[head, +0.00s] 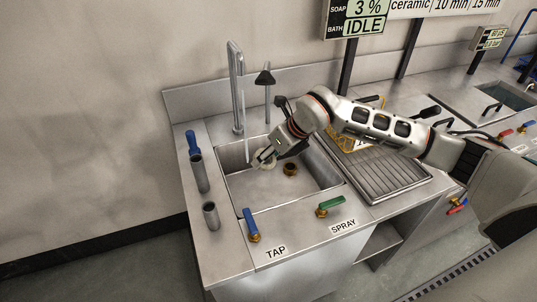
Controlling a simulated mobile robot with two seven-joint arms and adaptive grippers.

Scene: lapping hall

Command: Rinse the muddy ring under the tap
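My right gripper (266,156) reaches from the right into the steel sink basin (240,190). A small pale, brownish ring (264,164) is at its fingertips, and the fingers look closed on it. The ring is small and partly covered by the fingers, so how much mud is on it is unclear. The tall tap (238,90) stands behind the basin. A thin pale stream (247,151) drops below its spout, just left of the ring. The blue TAP lever (250,222) and the green SPRAY lever (330,204) are on the front edge. My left gripper is out of view.
A brown round fitting (291,169), perhaps the drain, lies in the basin. A ribbed drainboard (385,172) lies right. A black-tipped post (266,79) stands behind.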

